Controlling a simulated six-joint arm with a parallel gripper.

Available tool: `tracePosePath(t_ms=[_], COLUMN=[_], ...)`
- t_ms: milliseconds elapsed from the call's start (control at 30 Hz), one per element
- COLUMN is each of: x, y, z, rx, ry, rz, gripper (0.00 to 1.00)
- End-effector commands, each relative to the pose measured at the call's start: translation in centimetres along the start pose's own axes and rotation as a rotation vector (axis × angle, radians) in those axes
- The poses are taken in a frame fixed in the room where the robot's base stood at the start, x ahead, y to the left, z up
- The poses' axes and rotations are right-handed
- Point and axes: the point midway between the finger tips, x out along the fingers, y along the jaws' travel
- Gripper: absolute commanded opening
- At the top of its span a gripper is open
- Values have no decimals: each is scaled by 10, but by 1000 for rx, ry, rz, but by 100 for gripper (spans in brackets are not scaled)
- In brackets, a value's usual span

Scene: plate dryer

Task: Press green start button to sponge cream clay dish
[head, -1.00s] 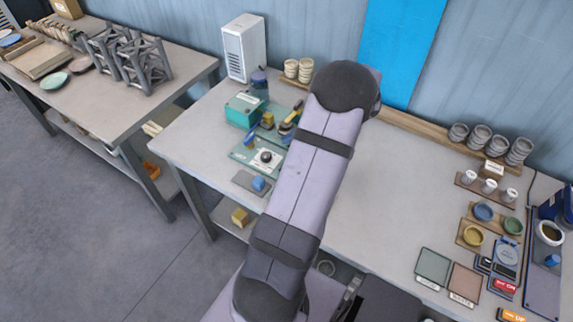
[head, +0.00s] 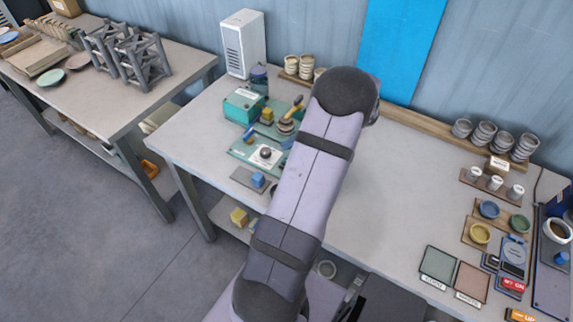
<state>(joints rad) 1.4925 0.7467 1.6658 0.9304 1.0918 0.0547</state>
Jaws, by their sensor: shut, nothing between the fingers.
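My arm crosses the middle of the head view, and my gripper is hidden behind it or out of frame. A teal box (head: 243,106) stands on the bench left of my arm. In front lies a green panel with a black knob (head: 265,153). I cannot make out a green start button for certain. Round dishes lie on the left table, one green (head: 51,77) and one pinkish (head: 78,62); I cannot pick out a cream clay dish.
Grey racks (head: 145,60) stand on the left table. On the right are glaze bowls (head: 479,233), white cups (head: 496,183) and a red ON switch (head: 512,285). The bench middle right of my arm is clear.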

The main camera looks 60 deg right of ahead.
Motion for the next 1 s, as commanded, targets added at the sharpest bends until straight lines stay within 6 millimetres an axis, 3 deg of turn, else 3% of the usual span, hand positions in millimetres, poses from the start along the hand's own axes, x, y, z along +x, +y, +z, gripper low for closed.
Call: tracePosePath(t_ms=[333, 1000], x=[25, 27], y=[18, 19], z=[-18, -20], rx=[0, 0], ry=[-1, 0], rz=[0, 0], gripper=[0, 0])
